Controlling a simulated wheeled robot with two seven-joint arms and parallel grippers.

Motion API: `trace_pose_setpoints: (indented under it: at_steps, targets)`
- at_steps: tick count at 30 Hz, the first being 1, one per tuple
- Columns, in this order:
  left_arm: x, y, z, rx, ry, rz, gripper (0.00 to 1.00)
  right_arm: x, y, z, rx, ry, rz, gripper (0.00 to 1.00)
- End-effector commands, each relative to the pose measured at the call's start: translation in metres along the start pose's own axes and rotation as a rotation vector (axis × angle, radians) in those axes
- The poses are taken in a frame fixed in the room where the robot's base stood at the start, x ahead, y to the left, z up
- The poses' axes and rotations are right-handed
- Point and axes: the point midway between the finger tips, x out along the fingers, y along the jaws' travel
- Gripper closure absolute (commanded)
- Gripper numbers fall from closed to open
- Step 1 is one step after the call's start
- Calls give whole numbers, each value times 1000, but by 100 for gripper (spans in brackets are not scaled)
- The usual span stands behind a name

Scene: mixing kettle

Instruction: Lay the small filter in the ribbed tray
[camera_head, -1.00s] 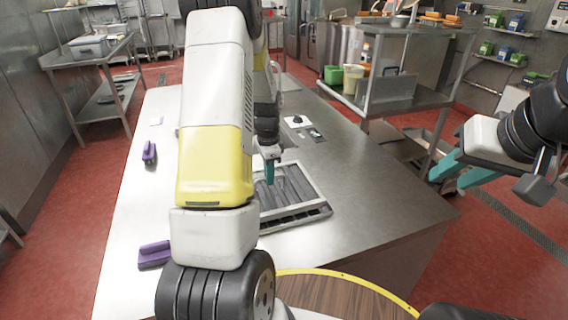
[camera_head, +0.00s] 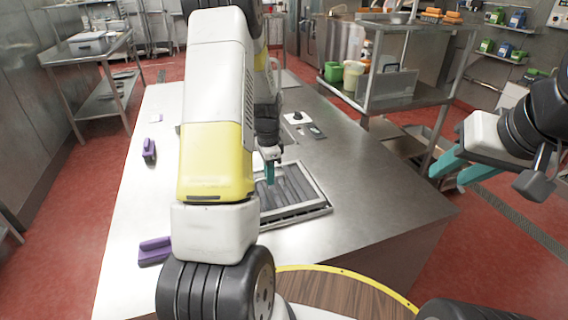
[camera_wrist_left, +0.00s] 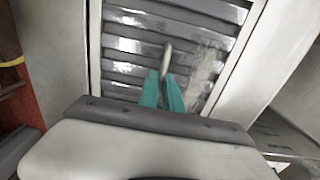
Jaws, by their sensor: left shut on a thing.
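The ribbed tray (camera_head: 312,212) lies on the steel table, a pale-rimmed frame with dark slats. My left gripper (camera_head: 269,174) is over its far left part, pointing down. In the left wrist view its teal fingers (camera_wrist_left: 164,88) are nearly together, with a thin pale piece, seemingly the small filter (camera_wrist_left: 167,56), upright between the tips. The slats of the tray (camera_wrist_left: 125,68) fill the background there; I cannot tell whether the piece touches them. My left arm hides the tray's left side in the head view. My right gripper (camera_head: 455,172) is open and empty, right of the table.
Purple-handled tools (camera_head: 154,250) (camera_head: 149,149) lie on the left of the table. A small black-knobbed item (camera_head: 297,117) lies beyond the tray. A steel shelf unit (camera_head: 392,90) with tubs stands at the back right. The table right of the tray is clear.

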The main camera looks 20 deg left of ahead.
Motion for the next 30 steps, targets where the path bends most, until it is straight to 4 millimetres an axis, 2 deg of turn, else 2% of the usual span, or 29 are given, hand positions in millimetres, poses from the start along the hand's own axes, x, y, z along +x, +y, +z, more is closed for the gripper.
trace_pose_setpoints:
  at_steps: [30]
  targets:
    - [12, -1, 0, 0, 1, -1, 100, 0, 0, 0, 0, 0, 0, 64]
